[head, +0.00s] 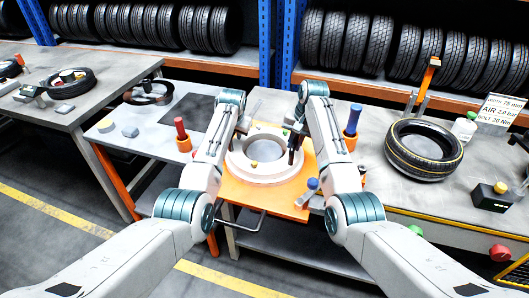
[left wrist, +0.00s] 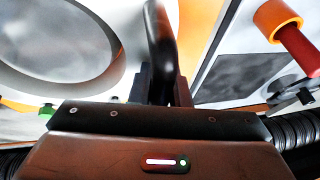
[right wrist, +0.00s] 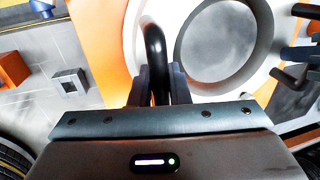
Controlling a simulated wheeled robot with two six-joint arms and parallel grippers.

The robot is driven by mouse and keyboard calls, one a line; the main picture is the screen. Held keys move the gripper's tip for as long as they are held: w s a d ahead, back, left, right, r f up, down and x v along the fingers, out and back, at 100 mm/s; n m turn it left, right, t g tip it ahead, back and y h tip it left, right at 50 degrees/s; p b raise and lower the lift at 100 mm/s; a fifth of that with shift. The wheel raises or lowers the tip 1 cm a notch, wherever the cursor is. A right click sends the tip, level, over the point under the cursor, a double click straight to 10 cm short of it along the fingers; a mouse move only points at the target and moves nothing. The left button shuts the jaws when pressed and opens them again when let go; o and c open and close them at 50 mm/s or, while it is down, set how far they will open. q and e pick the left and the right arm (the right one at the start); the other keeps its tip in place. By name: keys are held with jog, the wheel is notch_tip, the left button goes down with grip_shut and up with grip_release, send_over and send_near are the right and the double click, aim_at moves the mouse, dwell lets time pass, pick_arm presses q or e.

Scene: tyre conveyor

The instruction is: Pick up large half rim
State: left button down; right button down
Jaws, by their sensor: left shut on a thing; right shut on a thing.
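The large half rim (head: 238,165), a wide white ring with a grey middle, is over the orange plate (head: 290,209) at the table's front in the head view. My left gripper (head: 243,124) is at its left side and my right gripper (head: 296,142) at its right side. In the left wrist view the jaws are shut on a curved black handle (left wrist: 160,35) beside the rim. In the right wrist view the jaws are shut on a similar black handle (right wrist: 155,50). My arms hide parts of the rim's sides. I cannot tell whether it is clear of the plate.
A tyre (head: 424,150) lies on the table at right, near a sign (head: 498,110). A red-handled tool (head: 182,135) stands at left and a blue-handled one (head: 353,119) by my right arm. Tyre racks line the back. Another workbench (head: 100,97) is at far left.

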dwell(0.6)
